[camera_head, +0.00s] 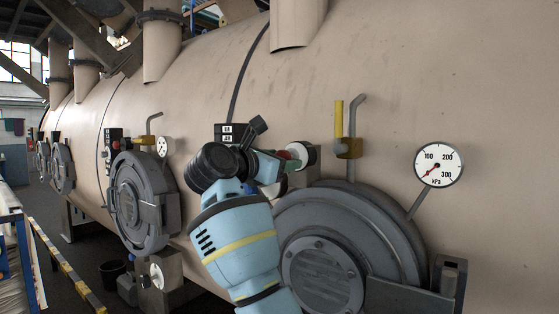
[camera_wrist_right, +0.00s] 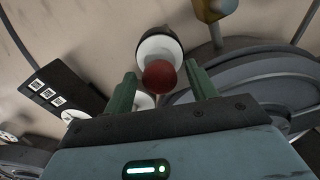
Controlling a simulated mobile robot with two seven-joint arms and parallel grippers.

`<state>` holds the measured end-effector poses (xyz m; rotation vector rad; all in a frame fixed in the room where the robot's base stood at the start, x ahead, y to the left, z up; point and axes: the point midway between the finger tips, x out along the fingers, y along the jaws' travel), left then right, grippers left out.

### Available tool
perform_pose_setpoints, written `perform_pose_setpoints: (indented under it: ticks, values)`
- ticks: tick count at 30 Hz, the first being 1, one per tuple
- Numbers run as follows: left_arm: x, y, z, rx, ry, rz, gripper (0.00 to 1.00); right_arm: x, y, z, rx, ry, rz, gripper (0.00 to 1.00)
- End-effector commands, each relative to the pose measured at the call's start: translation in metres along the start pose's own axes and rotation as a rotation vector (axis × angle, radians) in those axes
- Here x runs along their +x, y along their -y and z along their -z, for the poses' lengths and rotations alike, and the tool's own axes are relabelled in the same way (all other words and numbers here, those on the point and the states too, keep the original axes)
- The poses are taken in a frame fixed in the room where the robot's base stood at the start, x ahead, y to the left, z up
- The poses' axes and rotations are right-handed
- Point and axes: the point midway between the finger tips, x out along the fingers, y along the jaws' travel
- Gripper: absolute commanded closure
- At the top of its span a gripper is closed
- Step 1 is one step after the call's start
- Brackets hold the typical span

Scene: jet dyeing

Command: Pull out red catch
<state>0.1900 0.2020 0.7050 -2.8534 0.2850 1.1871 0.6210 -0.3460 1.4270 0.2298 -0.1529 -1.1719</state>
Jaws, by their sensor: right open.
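The red catch is a red round knob on a white and dark round base. In the right wrist view the red catch (camera_wrist_right: 159,77) sits between and just beyond the two green fingers of my right gripper (camera_wrist_right: 162,88), which is open. I cannot tell whether the fingers touch it. In the head view the red catch (camera_head: 285,155) shows only in part beside the wrist of my right arm, above the large grey round door (camera_head: 340,225). The right gripper (camera_head: 278,160) is mostly hidden behind its own wrist there. My left gripper is in neither view.
A large beige tank (camera_head: 400,60) fills the background. A yellow-handled valve (camera_head: 340,120) and a pressure gauge (camera_head: 438,165) stand out to the right of the catch. A black labelled panel (camera_head: 229,133) is close to the left. Another round door (camera_head: 140,200) is farther left.

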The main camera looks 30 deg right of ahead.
Motion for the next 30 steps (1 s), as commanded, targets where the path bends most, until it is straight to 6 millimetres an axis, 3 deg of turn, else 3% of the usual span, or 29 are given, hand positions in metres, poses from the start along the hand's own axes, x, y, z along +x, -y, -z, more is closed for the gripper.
perform_pose_setpoints:
  ticks: [5,18,30]
  values:
    - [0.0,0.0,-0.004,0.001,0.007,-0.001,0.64,-0.009,-0.001,0.001,-0.001,-0.001,-0.002,0.43]
    - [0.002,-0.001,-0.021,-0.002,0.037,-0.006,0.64,-0.071,-0.001,0.002,-0.002,-0.002,-0.003,0.43]
    - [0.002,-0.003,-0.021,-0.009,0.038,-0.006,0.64,-0.079,0.0,-0.001,0.001,0.0,0.0,0.43]
